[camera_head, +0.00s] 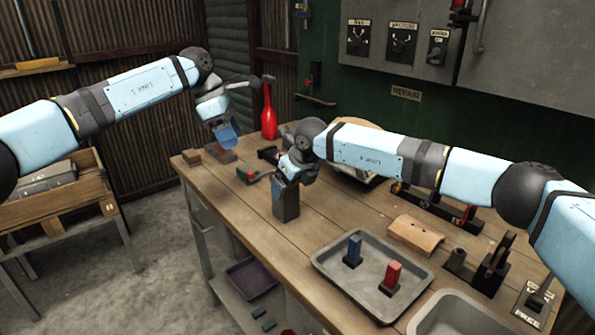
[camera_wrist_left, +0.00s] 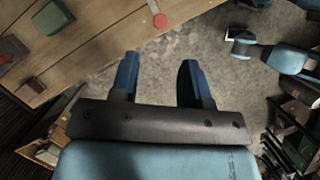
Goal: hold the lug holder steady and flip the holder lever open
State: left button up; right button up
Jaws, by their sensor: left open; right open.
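A small grey-green fixture with a red knob (camera_head: 251,175) sits near the table's left edge; I take it for the lug holder and its lever, but cannot be sure. The red knob also shows at the top of the left wrist view (camera_wrist_left: 159,20). My left gripper (camera_head: 226,139) is open and empty, above the table's far left corner and apart from the fixture. Its two blue fingers (camera_wrist_left: 158,80) stand apart over the floor in the wrist view. My right gripper (camera_head: 286,207) points down over the table, right of the fixture; its finger gap is hidden.
A grey tray (camera_head: 330,270) holds a blue lug (camera_head: 353,250) and a red lug (camera_head: 390,279). A red bottle-shaped object (camera_head: 269,117) stands at the back. A tan curved block (camera_head: 416,235) and black fixtures (camera_head: 492,267) lie to the right. The front-left tabletop is clear.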

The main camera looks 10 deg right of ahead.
jog(key=shift+w+a+f, duration=0.1)
jog(key=shift+w+f, duration=0.1)
jog(key=shift+f, duration=0.45)
